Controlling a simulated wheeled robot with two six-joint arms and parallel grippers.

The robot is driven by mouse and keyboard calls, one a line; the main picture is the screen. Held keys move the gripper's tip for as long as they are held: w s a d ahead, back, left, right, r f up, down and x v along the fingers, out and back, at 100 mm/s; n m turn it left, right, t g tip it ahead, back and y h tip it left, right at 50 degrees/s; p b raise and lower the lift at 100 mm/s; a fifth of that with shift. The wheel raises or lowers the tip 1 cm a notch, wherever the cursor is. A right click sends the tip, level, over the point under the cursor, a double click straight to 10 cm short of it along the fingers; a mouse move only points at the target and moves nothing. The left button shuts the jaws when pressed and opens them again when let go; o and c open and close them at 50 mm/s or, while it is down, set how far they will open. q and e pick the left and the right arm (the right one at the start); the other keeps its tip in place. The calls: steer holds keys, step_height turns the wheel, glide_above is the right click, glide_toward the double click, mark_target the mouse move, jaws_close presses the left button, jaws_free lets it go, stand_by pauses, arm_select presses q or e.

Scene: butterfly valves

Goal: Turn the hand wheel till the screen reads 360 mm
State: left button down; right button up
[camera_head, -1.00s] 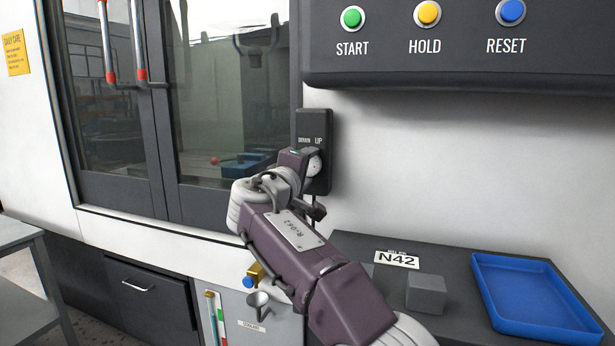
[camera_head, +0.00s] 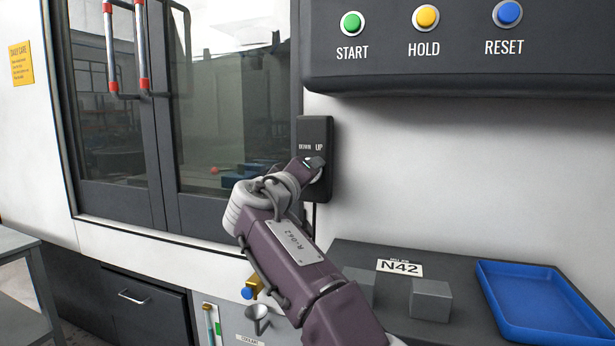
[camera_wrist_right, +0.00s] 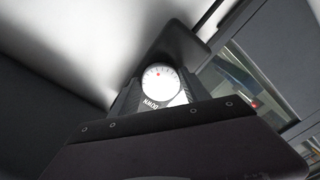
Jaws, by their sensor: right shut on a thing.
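The hand wheel (camera_wrist_right: 160,82) is a small pale round dial with tick marks and a red dot. It shows between the fingers in the right wrist view, with the word DOWN beside it. It sits on a dark upright box (camera_head: 316,133) marked DOWN and UP on the machine front. My right gripper (camera_head: 312,166) is shut on the hand wheel and covers most of it in the head view. No millimetre reading shows in either view. My left gripper is not in view.
A dark control panel with START, HOLD and RESET buttons (camera_head: 427,17) overhangs at upper right. Glazed doors (camera_head: 160,120) stand at left. Below right, a dark ledge holds a grey block (camera_head: 430,300), an N42 label (camera_head: 400,268) and a blue tray (camera_head: 540,325).

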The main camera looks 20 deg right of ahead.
steer(key=o, duration=1.3)
steer(key=shift+o, duration=0.2)
steer(key=b+v, duration=0.1)
steer(key=v, duration=0.8)
